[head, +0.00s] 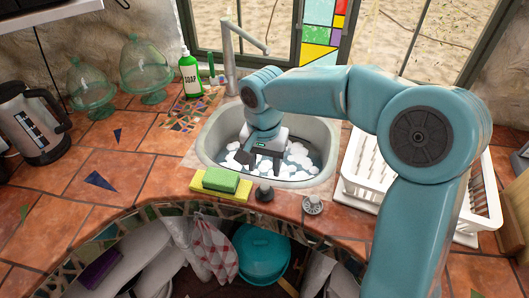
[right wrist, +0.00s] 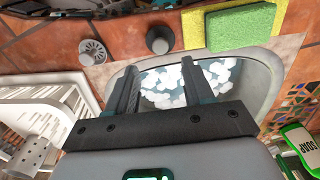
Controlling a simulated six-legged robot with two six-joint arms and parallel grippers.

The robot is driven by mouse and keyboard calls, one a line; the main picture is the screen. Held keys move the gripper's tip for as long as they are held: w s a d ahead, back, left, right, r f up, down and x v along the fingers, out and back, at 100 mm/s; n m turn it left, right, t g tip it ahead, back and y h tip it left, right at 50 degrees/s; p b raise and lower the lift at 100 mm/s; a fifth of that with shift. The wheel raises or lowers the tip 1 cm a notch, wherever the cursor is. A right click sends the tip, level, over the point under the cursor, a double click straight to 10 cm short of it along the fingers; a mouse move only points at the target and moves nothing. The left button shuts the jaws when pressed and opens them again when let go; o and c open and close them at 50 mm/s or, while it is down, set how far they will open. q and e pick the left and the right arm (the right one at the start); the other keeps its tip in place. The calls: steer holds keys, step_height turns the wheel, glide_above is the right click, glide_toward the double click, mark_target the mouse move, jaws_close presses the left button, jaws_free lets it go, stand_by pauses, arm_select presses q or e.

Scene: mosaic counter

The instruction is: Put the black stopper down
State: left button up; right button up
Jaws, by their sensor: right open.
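The black stopper (head: 264,191) stands on the tiled counter at the sink's front edge, between the sponges and a metal strainer. It also shows in the right wrist view (right wrist: 158,40), just beyond my fingertips and apart from them. My right gripper (head: 254,160) is over the sink, pointing down, with its jaws apart. In the right wrist view the space between its fingers (right wrist: 160,66) holds nothing but a view of the sink. My left gripper is not in view.
The sink (head: 206,143) holds water with white foam. A green sponge (head: 221,179) lies on a yellow one (head: 238,194) left of the stopper, and the strainer (head: 313,205) is right of it. A white dish rack (head: 376,190) stands at right. A soap bottle (head: 190,75) stands behind.

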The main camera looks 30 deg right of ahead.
step_height(320, 180, up, 4)
steer(key=shift+r, duration=0.15)
steer(key=shift+w, duration=0.1)
stand_by(0.5)
